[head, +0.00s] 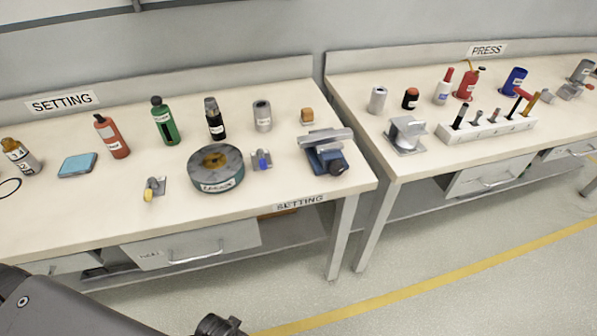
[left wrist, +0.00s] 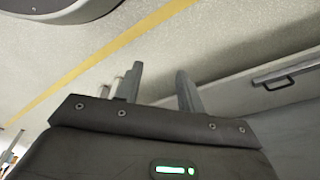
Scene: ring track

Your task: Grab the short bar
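A white rack (head: 487,131) on the PRESS bench holds several upright bars and handles of different heights. Two low grey ones show, one at the left (head: 477,118) and one near the middle (head: 494,115); I cannot tell which piece is the short bar. A grey piece (head: 325,140) also lies across the blue vise (head: 327,158) on the SETTING bench. My left gripper (left wrist: 158,72) is open and empty in the left wrist view, its fingers apart over the floor. My left arm enters the head view at the lower left, away from the bench objects. My right gripper is out of view.
The SETTING bench (head: 40,220) carries bottles, a round dark tin (head: 215,167), a blue pad (head: 78,164) and small fittings. The PRESS bench (head: 365,85) holds more bottles and a metal fixture (head: 405,135). A gap separates the benches. The floor (head: 470,260) in front is clear.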

